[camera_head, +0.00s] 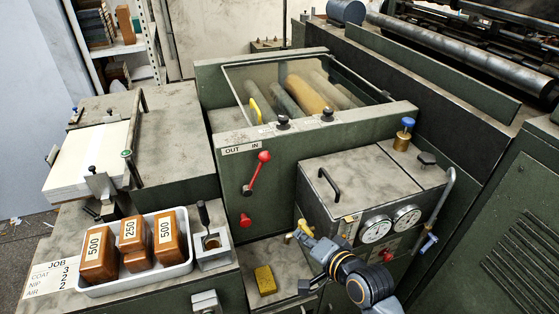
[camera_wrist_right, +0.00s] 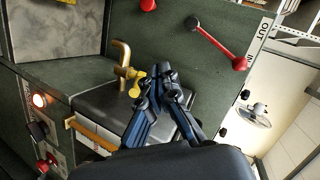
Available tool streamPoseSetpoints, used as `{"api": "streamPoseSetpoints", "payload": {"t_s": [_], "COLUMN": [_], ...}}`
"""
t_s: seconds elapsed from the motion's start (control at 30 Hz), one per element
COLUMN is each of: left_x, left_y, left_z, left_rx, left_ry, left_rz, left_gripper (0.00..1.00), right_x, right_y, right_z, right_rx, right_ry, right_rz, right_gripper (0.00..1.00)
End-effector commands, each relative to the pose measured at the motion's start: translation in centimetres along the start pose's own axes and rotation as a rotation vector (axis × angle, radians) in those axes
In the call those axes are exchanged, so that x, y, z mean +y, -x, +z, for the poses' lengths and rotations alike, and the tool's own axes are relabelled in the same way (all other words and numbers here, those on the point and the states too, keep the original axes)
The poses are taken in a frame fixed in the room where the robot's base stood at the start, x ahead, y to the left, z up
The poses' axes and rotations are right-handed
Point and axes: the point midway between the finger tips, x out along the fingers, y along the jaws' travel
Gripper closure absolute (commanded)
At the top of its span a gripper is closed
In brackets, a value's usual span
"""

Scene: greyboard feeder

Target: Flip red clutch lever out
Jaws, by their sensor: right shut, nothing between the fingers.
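The red clutch lever (camera_head: 256,174) is on the green front panel, below the OUT / IN label (camera_head: 242,149). Its arm slants up and right from the dark pivot, with the red ball under the IN end. It also shows in the right wrist view (camera_wrist_right: 216,43), and the label (camera_wrist_right: 262,32) is at its edge there. My right gripper (camera_head: 299,236) is low and to the right of the lever, apart from it. In the right wrist view its fingers (camera_wrist_right: 172,72) are shut and empty, beside a brass tap (camera_wrist_right: 124,70). My left gripper is not in view.
A second, short red knob (camera_head: 245,219) is below the lever. The gauge box (camera_head: 352,190) with its black handle stands right of the lever. A yellow sponge (camera_head: 265,280) lies below. A white tray (camera_head: 150,282) with brown weights is at lower left. Space before the lever looks clear.

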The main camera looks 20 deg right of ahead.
Motion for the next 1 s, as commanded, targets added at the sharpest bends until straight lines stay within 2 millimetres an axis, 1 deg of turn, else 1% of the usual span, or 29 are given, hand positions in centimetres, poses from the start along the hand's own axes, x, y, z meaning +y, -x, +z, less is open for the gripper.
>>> {"api": "streamPoseSetpoints", "payload": {"t_s": [0.03, 0.07, 0.1, 0.2, 0.4, 0.5, 0.6, 0.87, 1.0], "left_x": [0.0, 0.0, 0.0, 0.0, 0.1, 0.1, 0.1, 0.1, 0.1], "left_y": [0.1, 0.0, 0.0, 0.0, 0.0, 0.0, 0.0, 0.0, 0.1], "left_z": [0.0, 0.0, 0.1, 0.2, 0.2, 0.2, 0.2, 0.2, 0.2], "left_rx": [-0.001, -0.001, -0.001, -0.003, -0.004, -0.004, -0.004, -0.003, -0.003], "left_ry": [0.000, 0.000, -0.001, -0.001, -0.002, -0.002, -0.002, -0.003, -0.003], "left_rz": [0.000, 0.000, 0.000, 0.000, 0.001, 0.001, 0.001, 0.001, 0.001], "left_gripper": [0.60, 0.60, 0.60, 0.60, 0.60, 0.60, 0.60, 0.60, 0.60], "right_x": [-1.5, -1.6, -2.1, -3.5, -5.8, -6.5, -6.8, -6.8, -7.0], "right_y": [0.6, 0.0, -0.4, -1.1, -1.6, -1.6, -1.6, -1.6, -2.0], "right_z": [-0.7, -1.3, -2.1, -4.3, -8.5, -10.0, -10.7, -10.7, -10.9], "right_rx": [0.010, 0.027, 0.049, 0.097, 0.173, 0.195, 0.204, 0.204, 0.204], "right_ry": [-0.019, -0.065, -0.118, -0.250, -0.487, -0.573, -0.613, -0.616, -0.615], "right_rz": [-0.028, -0.051, -0.083, -0.169, -0.333, -0.394, -0.423, -0.425, -0.424], "right_gripper": [1.00, 1.00, 1.00, 1.00, 1.00, 1.00, 1.00, 1.00, 1.00]}}
